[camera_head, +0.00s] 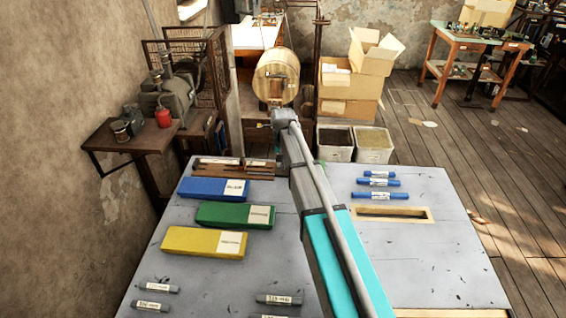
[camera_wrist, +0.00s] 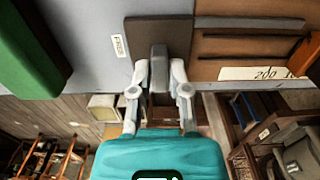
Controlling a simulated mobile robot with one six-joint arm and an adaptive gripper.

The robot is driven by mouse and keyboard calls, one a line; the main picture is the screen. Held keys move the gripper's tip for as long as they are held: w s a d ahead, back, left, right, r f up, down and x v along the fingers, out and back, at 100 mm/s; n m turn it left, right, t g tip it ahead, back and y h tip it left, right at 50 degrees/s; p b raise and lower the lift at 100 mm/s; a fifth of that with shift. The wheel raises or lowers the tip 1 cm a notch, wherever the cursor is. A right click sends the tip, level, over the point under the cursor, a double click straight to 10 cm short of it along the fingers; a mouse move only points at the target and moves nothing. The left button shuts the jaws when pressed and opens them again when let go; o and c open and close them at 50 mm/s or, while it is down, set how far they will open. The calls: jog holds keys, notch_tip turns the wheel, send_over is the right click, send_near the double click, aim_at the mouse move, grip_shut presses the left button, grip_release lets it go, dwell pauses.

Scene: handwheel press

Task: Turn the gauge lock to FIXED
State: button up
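In the wrist view the gauge lock's grey lever (camera_wrist: 158,68) stands on a dark brown plate (camera_wrist: 143,30) at the table edge. A white label (camera_wrist: 120,46), which seems to read FIXED, is left of it. My gripper (camera_wrist: 159,70) has one finger on each side of the lever, both very close to it. I cannot tell whether they press on it or leave a small gap. In the head view my arm ends near the table's far edge, and the lever and fingers cannot be made out there.
On the table (camera_head: 405,262), blue (camera_head: 205,188), green (camera_head: 225,215) and yellow (camera_head: 190,241) boxes lie left of my arm. Blue rods (camera_head: 378,182) and a framed slot (camera_head: 395,213) are at right. A brown wooden piece (camera_wrist: 240,45) is beside the lever in the wrist view.

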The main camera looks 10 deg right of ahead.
jog(key=o, duration=0.3)
jog(key=shift+m, duration=0.4)
